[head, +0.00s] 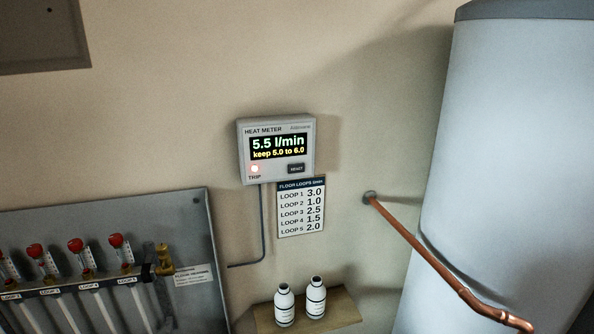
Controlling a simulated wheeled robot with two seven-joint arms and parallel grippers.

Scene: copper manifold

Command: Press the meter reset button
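The heat meter (277,149) is a grey box on the wall in the middle of the head view. Its screen (278,147) reads 5.5 l/min and "keep 5.0 to 6.0". A dark reset button (296,168) sits at the lower right of its face. A trip lamp (255,169) at the lower left glows pale red. Nothing covers the meter. Neither of my grippers is in view.
A manifold panel (190,235) with several red-capped loop gauges is at lower left. A loop label (301,207) hangs below the meter. Two white bottles (284,305) stand on a wooden shelf (345,308). A copper pipe (430,255) runs before a large tank (520,150) at right.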

